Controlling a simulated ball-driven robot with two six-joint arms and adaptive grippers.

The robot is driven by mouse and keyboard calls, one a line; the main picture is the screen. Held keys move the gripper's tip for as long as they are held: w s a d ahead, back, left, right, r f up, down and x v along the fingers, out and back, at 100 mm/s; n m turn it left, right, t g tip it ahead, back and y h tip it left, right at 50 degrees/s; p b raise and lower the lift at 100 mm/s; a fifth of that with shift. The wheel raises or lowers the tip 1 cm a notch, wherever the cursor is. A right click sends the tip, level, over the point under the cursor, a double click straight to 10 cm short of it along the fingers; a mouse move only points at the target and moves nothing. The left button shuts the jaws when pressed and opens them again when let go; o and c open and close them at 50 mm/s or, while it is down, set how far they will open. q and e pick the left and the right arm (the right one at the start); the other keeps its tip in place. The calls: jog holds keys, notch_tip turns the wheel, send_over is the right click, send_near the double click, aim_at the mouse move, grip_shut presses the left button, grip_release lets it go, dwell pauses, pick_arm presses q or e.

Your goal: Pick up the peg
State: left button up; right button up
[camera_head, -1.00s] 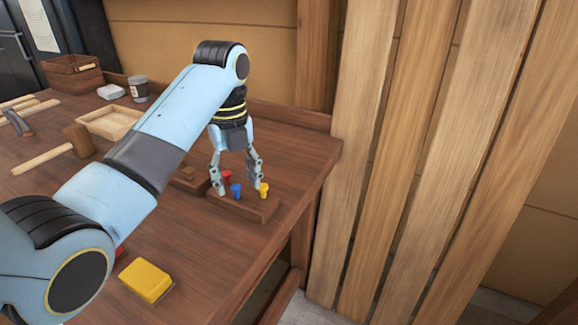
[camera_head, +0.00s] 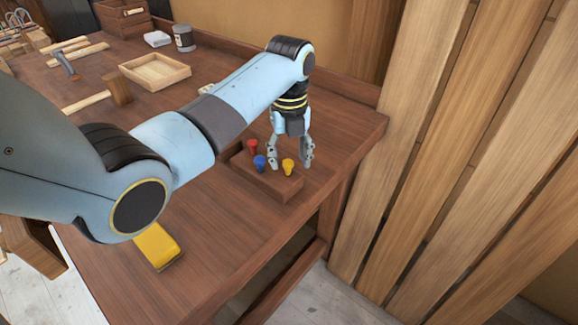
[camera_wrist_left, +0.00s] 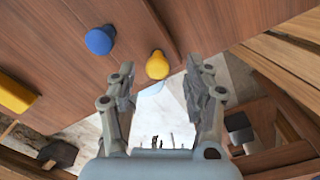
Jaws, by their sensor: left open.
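Three pegs stand in a wooden block (camera_head: 285,189) near the table's right edge: a red peg (camera_head: 252,146), a blue peg (camera_head: 260,162) and a yellow peg (camera_head: 288,166). My left gripper (camera_head: 290,164) is open and reaches down over the block, close to the yellow peg. In the left wrist view the yellow peg (camera_wrist_left: 157,65) shows just past the open fingertips, nearer the left finger, and the blue peg (camera_wrist_left: 100,40) lies further up and left. Nothing is between the fingers. The red peg is not seen in the wrist view. My right gripper is not in view.
A yellow block (camera_head: 157,245) lies at the table's front edge. A mallet (camera_head: 117,92), a shallow wooden tray (camera_head: 155,72) and a grey cup (camera_head: 184,38) stand further back. Vertical planks (camera_head: 430,150) rise to the right of the table.

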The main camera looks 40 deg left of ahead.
aim_at(288, 162)
pick_arm(q)
jog(key=shift+a+f, duration=0.15)
jog(key=shift+f, duration=1.35)
jog(key=c, duration=1)
